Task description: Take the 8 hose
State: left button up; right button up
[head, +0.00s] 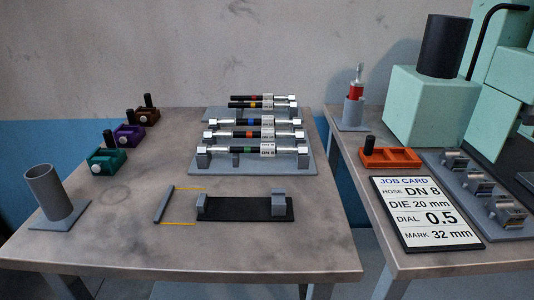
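Several black hoses with silver end fittings lie across a grey rack (300,168) at the back of the left table. The nearest hose (222,149) has a green band and a white label that reads DN 8. Behind it are a hose with an orange band (253,134) and one with a blue band (253,121). Farther back are one with a yellow band (253,105) and one with a red band (254,97). Their labels are too small to read surely. The job card (428,212) reads hose DN 8. Neither of my grippers is in view.
A black fixture (245,210) with grey end blocks lies before the rack. Left are a grey bar (164,204), a grey cup (46,190) and green (106,160), purple (129,134) and brown blocks (145,115). The right table holds an orange block (390,158) and a mint machine (430,105).

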aim_at(266, 149)
jog(key=k+l+u, duration=0.1)
jog(key=u, duration=0.25)
jog(key=k+l+u, duration=0.1)
jog(key=u, duration=0.25)
jog(key=k+u, duration=0.15)
jog(key=u, duration=0.2)
